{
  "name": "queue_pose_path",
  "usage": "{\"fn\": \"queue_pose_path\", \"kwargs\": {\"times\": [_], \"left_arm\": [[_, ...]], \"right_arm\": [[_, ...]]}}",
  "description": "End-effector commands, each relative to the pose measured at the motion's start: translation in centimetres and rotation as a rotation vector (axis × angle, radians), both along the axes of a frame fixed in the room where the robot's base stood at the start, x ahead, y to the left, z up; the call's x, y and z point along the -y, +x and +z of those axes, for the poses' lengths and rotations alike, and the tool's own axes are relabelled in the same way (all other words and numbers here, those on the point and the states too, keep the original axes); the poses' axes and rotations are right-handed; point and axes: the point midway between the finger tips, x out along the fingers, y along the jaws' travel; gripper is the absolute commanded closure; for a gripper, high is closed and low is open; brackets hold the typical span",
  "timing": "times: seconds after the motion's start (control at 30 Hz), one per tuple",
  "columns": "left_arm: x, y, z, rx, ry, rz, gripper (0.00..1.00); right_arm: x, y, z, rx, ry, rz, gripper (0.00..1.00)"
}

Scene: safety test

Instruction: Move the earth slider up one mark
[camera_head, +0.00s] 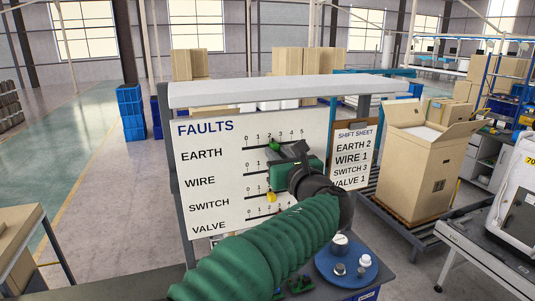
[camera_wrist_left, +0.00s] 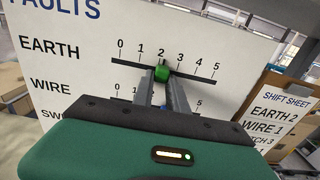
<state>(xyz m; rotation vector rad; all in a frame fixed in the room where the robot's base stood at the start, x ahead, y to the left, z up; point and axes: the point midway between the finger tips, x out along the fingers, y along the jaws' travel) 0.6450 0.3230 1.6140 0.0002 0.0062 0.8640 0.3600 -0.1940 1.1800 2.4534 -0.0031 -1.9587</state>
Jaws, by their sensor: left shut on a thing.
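The FAULTS board (camera_head: 210,205) has rows for EARTH, WIRE, SWITCH and VALVE, with scales numbered from 0 to 5. The green earth slider knob (camera_wrist_left: 162,74) is on the top track, close to below the 2 in the left wrist view; it also shows in the head view (camera_head: 275,146). My left gripper (camera_wrist_left: 162,82) has its two fingers closed on this knob from the front. In the head view its body and green sleeve cover much of the wire row. My right gripper is not in view.
A shift sheet (camera_head: 353,158) reads EARTH 2, WIRE 1, SWITCH 3, VALVE 1. A yellow knob (camera_head: 271,197) is on the switch track, below my left gripper. A blue round tray (camera_head: 335,277) with small parts stands at the lower right, close to my left arm.

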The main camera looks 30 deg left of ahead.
Motion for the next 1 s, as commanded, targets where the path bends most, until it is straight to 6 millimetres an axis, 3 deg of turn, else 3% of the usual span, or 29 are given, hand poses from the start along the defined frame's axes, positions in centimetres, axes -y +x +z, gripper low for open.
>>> {"fn": "queue_pose_path", "kwargs": {"times": [0.13, 0.17, 0.3, 0.67, 0.77, 1.0], "left_arm": [[0.0, -0.1, 0.3, 0.006, 0.003, -0.003, 1.0], [0.0, -0.1, 0.3, 0.006, 0.002, -0.003, 0.79], [0.0, 0.0, 0.2, 0.003, 0.002, -0.002, 0.61], [0.1, 0.1, -0.3, -0.002, -0.001, -0.001, 0.6], [1.2, -0.9, -0.5, 0.002, -0.001, -0.004, 0.6], [6.4, -5.4, -0.6, 0.004, 0.0, -0.007, 0.6]], "right_arm": [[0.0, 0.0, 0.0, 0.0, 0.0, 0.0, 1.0], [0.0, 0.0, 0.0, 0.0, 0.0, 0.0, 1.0], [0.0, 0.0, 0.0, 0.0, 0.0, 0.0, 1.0], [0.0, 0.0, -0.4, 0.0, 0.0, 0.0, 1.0], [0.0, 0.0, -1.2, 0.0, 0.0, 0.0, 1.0], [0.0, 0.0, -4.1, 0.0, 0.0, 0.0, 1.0]]}}
